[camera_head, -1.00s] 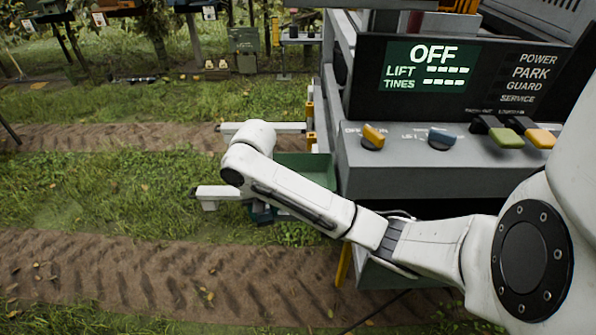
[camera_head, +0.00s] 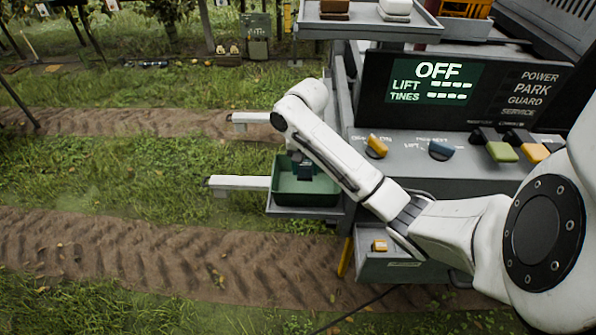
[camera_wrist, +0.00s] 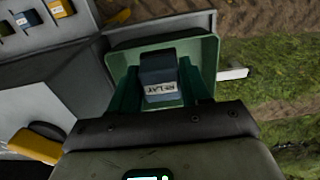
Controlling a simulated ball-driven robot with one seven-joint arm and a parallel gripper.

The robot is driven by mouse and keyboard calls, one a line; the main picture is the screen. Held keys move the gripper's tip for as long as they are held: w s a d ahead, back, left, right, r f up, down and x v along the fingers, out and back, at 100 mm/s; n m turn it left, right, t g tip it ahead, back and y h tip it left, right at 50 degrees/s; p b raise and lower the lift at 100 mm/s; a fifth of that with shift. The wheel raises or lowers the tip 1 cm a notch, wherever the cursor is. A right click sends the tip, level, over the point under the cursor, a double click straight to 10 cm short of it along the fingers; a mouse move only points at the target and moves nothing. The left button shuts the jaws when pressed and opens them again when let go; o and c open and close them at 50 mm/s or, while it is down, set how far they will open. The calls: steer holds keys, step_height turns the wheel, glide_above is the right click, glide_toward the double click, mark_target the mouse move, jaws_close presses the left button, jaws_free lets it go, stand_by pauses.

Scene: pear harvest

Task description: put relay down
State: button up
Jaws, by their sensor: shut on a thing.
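The relay (camera_wrist: 160,80) is a dark blue-grey block with a white label reading RELAY. It sits between the green fingers of my gripper (camera_wrist: 158,92), which is shut on it, in the wrist view. In the head view the relay (camera_head: 304,171) shows dark below the end of my arm, over the green tray (camera_head: 318,197). The tray's green rim (camera_wrist: 122,60) also surrounds the relay in the wrist view. I cannot tell whether the relay touches the tray floor. My gripper's fingers are mostly hidden behind my arm in the head view.
A panel (camera_head: 466,92) reading OFF stands right of the tray, above a console with orange and blue knobs and green and yellow switches. A grey drawer (camera_head: 410,268) below holds a small orange item. A shelf (camera_head: 365,27) is above. White tines (camera_head: 240,183) extend left over grass.

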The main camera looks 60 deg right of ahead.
steer(key=shift+w+d+f, duration=0.15)
steer(key=shift+w+d, duration=0.2)
steer(key=shift+w, duration=0.15)
steer(key=shift+w+d+f, duration=0.1)
steer(key=shift+d+f, duration=0.1)
steer(key=shift+f, duration=0.25)
steer(key=w+d+f+b, duration=0.1)
steer(key=d+f, duration=0.1)
steer(key=f, duration=0.1)
steer(key=w+d+f+b, duration=0.1)
steer(key=w+d+f, duration=0.1)
steer(key=f, duration=0.1)
steer(key=w+d+f+b, duration=0.1)
steer(key=f, duration=0.2)
steer(key=shift+w+d+b, duration=0.2)
steer(key=shift+d+b, duration=0.2)
steer(key=shift+f, duration=0.4)
steer(key=shift+f, duration=0.6)
steer(key=o, duration=1.1)
steer(key=shift+c, duration=0.2)
